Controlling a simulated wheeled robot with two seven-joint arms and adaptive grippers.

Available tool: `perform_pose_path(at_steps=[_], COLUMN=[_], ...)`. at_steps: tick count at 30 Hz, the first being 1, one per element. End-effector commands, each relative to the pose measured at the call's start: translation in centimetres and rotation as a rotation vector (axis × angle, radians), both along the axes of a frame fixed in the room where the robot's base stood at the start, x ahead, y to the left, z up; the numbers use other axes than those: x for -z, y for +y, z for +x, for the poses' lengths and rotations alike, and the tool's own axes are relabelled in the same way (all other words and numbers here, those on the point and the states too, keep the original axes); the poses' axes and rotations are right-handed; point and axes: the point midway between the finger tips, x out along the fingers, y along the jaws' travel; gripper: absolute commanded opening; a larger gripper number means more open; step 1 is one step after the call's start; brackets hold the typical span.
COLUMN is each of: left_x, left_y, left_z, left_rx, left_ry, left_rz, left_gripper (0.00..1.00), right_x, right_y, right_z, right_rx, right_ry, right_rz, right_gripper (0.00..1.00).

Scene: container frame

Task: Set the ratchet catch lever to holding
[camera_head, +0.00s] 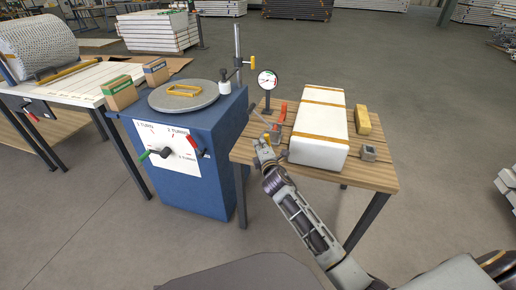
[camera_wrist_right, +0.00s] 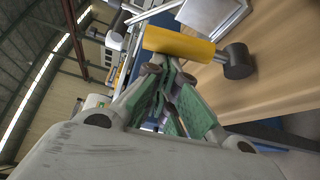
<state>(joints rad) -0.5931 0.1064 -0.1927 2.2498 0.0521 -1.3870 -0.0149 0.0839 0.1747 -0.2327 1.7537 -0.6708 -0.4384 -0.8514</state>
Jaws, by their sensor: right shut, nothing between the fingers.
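My right gripper (camera_head: 264,152) is at the near left corner of the wooden table, by a small device with a red part (camera_head: 275,130) and a thin grey bar. In the right wrist view its green-padded fingers (camera_wrist_right: 168,104) are together and empty. A yellow cylinder (camera_wrist_right: 180,44) with a dark round end (camera_wrist_right: 238,60) lies just beyond the fingertips; I cannot tell whether they touch. No readable marking shows which part is the ratchet catch lever. My left gripper is out of view.
A white block with orange straps (camera_head: 319,133) fills much of the wooden table (camera_head: 376,178). A yellow block (camera_head: 363,119) and small grey block (camera_head: 368,152) stand right of it. A gauge (camera_head: 267,80) stands behind. The blue cabinet (camera_head: 200,195) is left; floor in front is open.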

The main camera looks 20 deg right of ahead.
Motion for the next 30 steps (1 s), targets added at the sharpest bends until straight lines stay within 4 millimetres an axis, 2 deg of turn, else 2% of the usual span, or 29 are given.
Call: perform_pose_path(at_steps=[9,18,30], left_x=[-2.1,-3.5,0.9], left_y=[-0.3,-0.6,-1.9], left_z=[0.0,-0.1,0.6], left_rx=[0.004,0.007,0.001], left_ry=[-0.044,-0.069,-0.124], left_rz=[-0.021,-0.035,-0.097], left_gripper=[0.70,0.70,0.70], right_x=[-0.2,-0.4,-0.5], right_y=[-0.8,-1.2,-1.8], right_z=[-0.5,-0.7,-1.2], right_rx=[0.002,0.002,0.002], right_ry=[-0.070,-0.109,-0.169], right_rz=[0.104,0.161,0.251], right_gripper=[0.00,0.00,0.00])
